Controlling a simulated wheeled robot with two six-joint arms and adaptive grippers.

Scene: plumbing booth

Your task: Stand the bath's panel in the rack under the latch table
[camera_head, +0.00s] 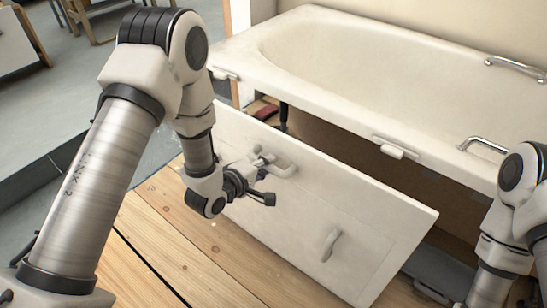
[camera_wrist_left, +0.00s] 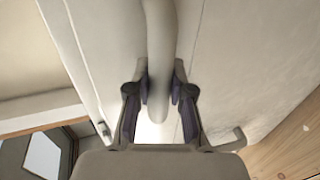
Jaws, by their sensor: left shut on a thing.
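The bath's panel (camera_head: 300,225) is a flat white board with two bar handles. It stands tilted in front of the bath (camera_head: 330,100), apart from the rim, with its lower part near the wooden floor. My left gripper (camera_head: 262,180) is at the panel's left handle (camera_head: 284,168). In the left wrist view the fingers of my left gripper (camera_wrist_left: 159,95) are closed on either side of this handle (camera_wrist_left: 159,40). The right handle (camera_head: 330,243) is free. My right arm shows at the right edge, but its gripper is out of frame. I cannot make out the rack or latch table.
White latches (camera_head: 395,148) sit on the bath's front rim. Behind the panel is the dark opening under the bath, with a red thing (camera_head: 264,109) inside. The plank floor (camera_head: 165,225) is clear to the left. Wooden furniture (camera_head: 25,45) stands far left.

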